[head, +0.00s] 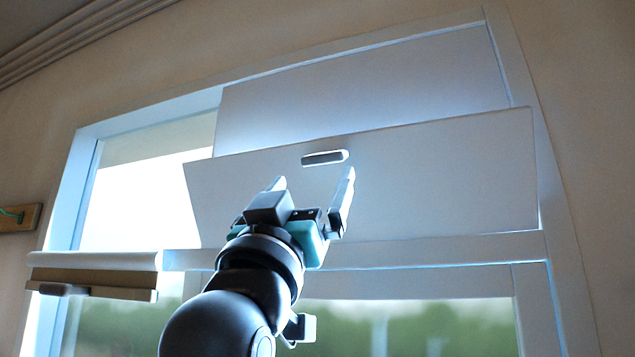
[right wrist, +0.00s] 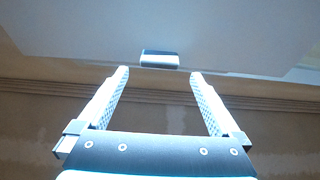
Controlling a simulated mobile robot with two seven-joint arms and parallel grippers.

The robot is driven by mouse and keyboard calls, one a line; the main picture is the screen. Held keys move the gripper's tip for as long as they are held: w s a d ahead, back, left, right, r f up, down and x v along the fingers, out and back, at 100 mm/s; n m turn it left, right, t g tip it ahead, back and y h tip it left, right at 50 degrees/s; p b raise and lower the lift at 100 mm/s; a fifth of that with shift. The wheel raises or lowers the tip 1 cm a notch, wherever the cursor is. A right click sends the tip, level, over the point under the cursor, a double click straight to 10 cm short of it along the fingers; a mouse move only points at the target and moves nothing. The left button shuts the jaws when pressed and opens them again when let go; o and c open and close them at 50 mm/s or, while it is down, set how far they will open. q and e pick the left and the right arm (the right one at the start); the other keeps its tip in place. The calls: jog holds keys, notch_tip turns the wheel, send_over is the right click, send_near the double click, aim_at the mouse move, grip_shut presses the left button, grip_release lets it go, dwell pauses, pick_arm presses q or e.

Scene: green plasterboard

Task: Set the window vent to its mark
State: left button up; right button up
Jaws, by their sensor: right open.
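The window vent is a white hinged panel (head: 440,185), tilted out from the upper window frame. It has a small grey slot-like handle (head: 324,158) near its upper edge. My right gripper (head: 312,180) is open and empty, just below the handle in the head view, with its fingers pointing up toward it. In the right wrist view the handle (right wrist: 160,58) sits beyond the fingertips (right wrist: 160,72), roughly between them, on the panel's edge (right wrist: 240,74). The fingers seem apart from the handle. No mark can be made out. My left gripper is not in view.
The white window frame (head: 510,50) surrounds the vent, with glass panes at left and below. A roller or shelf-like piece (head: 95,262) with a brown bar sits at the lower left. A wooden board (head: 20,218) hangs on the wall at far left.

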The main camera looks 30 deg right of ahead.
jog(key=b+v, duration=0.3)
jog(key=v, duration=0.7)
jog(key=shift+w, duration=0.1)
